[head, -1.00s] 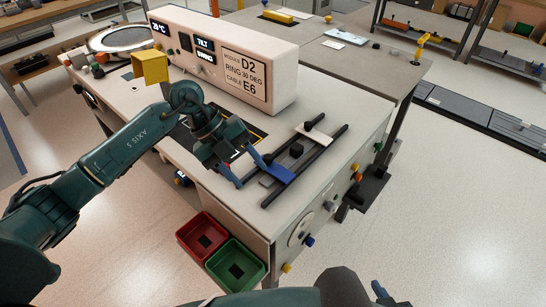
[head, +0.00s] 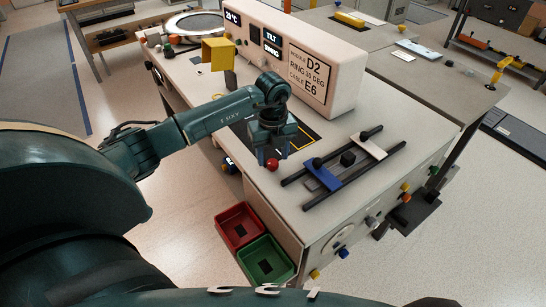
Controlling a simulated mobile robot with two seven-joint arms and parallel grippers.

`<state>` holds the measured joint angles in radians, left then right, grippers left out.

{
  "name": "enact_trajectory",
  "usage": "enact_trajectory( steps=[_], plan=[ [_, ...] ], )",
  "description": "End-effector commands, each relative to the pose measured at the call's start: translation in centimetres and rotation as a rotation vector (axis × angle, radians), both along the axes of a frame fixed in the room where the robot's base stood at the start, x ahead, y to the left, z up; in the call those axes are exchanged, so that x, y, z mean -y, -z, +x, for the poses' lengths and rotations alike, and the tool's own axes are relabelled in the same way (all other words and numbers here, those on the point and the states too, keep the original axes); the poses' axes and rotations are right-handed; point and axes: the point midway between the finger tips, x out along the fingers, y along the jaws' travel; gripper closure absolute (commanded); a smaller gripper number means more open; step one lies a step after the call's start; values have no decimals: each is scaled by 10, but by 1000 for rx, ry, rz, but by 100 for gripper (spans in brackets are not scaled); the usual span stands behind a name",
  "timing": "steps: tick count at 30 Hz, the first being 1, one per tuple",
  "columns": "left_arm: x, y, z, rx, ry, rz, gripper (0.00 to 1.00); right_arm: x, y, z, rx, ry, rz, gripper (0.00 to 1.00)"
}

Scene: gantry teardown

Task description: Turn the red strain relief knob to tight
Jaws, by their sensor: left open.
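A red round knob (head: 272,164) shows near the front edge of the bench top. My left gripper (head: 268,152) points down right at it, open, with its fingers just above or beside the knob. The fingers partly hide each other, and I cannot tell whether they touch the knob. The knob's setting cannot be read from here. My right gripper is not in view.
Right of the gripper, two dark rails carry a blue clamp (head: 322,175), a white clamp (head: 369,147) and a black block (head: 348,158). A label box (head: 320,75) stands behind. Red (head: 240,228) and green (head: 265,262) bins sit below the front edge.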

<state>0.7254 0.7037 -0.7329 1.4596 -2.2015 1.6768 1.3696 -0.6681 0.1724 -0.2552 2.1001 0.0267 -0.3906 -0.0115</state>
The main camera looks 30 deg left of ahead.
Motion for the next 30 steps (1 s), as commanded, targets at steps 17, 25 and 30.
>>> enact_trajectory(
  steps=[17,25,30],
  plan=[
    [0,20,0,1,0,-1,55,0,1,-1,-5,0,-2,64],
    [0,20,0,1,0,-1,77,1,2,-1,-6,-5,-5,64],
    [0,20,0,1,0,-1,91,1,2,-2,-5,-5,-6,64]
  ],
)
